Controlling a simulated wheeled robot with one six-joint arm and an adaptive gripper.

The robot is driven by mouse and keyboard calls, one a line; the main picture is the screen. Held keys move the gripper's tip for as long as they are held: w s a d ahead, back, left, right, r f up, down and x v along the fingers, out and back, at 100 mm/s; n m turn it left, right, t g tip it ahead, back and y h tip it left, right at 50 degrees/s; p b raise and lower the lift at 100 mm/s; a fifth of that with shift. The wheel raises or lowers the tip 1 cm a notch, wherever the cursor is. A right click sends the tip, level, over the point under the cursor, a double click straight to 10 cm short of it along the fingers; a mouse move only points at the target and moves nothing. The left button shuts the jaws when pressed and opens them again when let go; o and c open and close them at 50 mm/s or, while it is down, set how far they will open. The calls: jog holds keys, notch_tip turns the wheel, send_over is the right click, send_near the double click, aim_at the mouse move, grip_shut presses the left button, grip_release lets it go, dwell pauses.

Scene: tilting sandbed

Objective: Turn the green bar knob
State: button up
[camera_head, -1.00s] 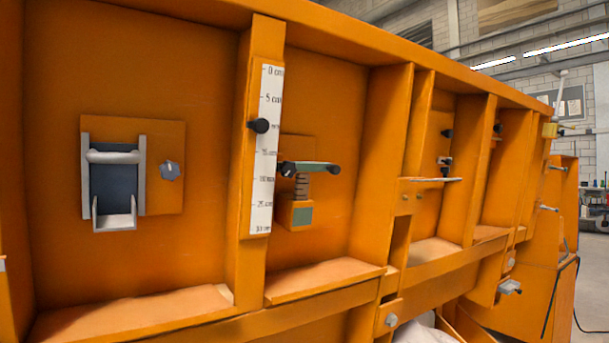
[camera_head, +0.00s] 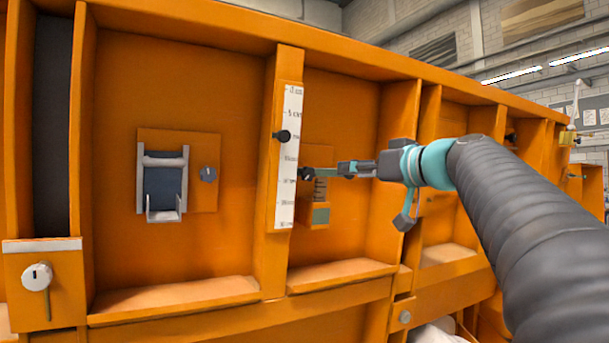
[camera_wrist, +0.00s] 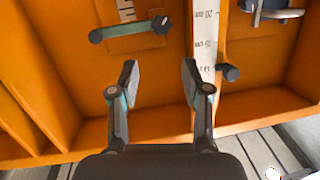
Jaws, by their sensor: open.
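The green bar knob (camera_wrist: 130,29) shows in the wrist view as a muted green bar with a dark hub at its right end and a dark tip at its left. It lies roughly level across the picture, above and beyond my fingertips, not between them. In the head view its dark hub (camera_head: 306,174) shows just right of the scale strip, and my gripper partly hides the bar. My gripper (camera_wrist: 160,82) is open and empty, its two fingers spread apart. In the head view my gripper (camera_head: 355,169) reaches in from the right, close to the bar.
A white scale strip (camera_head: 289,160) with a black slider knob (camera_head: 282,136) is on the post left of the bar. A grey roller bracket (camera_head: 166,190) and small grey knob (camera_head: 208,174) are farther left. Orange ribs and ledges (camera_head: 345,277) frame the panel.

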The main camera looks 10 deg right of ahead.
aim_at(309, 173)
jog(key=shift+n, duration=0.5)
jog(key=p+x, duration=0.3)
jog(key=x, duration=1.1)
jog(key=shift+s+a+p, duration=0.1)
jog(key=shift+a+p, duration=0.1)
jog(key=shift+p, duration=0.2)
jog(key=shift+f, duration=0.1)
jog(key=c, duration=0.9)
